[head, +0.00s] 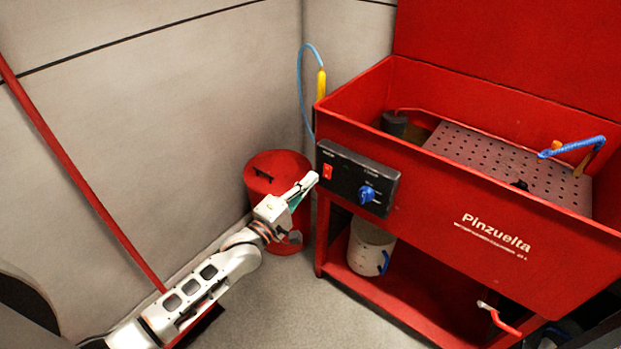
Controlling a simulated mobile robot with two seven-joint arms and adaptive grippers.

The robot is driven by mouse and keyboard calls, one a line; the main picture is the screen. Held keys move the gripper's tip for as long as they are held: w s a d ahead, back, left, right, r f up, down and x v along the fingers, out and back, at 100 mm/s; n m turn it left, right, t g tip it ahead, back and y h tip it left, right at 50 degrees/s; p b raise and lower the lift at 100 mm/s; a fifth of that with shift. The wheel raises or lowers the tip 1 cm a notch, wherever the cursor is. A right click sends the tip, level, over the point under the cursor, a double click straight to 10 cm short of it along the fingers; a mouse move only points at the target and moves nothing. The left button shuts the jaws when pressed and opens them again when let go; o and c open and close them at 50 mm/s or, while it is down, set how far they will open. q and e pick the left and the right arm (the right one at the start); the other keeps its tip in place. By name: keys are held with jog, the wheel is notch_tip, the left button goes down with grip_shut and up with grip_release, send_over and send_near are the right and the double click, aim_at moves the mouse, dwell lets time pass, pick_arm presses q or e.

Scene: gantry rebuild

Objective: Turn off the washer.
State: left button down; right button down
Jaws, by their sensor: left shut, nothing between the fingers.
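The washer (430,217) is a red parts-washing cabinet with an open basin, on the right in the head view. My left gripper (311,180) is shut and empty. Its fingertips appear just left of the red switch in the picture; I cannot tell whether they touch the panel. My right gripper does not show.
A red bin (268,170) stands behind my left gripper near the wall. A white bucket (370,248) sits on the washer's lower shelf. A red pole (85,180) leans against the left wall. A red lever (498,319) sticks out low at the right. Floor between is clear.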

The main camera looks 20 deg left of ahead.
pick_arm(q)
jog(key=r+p+v, duration=0.1)
jog(key=v, duration=0.7)
jog(key=shift+s+r, duration=0.25)
jog(key=shift+r, duration=0.2)
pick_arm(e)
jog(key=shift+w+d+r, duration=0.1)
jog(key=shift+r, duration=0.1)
pick_arm(q)
jog(key=shift+a, duration=0.1)
jog(key=s+d+f+m+g+y+p, duration=0.1)
jog(key=s+f+m+g, duration=0.3)
jog(key=s+f+m, duration=0.5)
jog(key=s+d+f+m+g+y+p, duration=0.1)
jog(key=s+f+m+g+y, duration=0.2)
jog(key=s+f+m, duration=0.6)
jog(key=s, duration=0.5)
jog(key=shift+s+d+g, duration=0.15)
jog(key=shift+s+g, duration=0.1)
jog(key=shift+g, duration=0.15)
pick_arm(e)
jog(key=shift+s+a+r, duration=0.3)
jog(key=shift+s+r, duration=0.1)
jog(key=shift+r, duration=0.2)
pick_arm(q)
jog(key=shift+f, duration=0.1)
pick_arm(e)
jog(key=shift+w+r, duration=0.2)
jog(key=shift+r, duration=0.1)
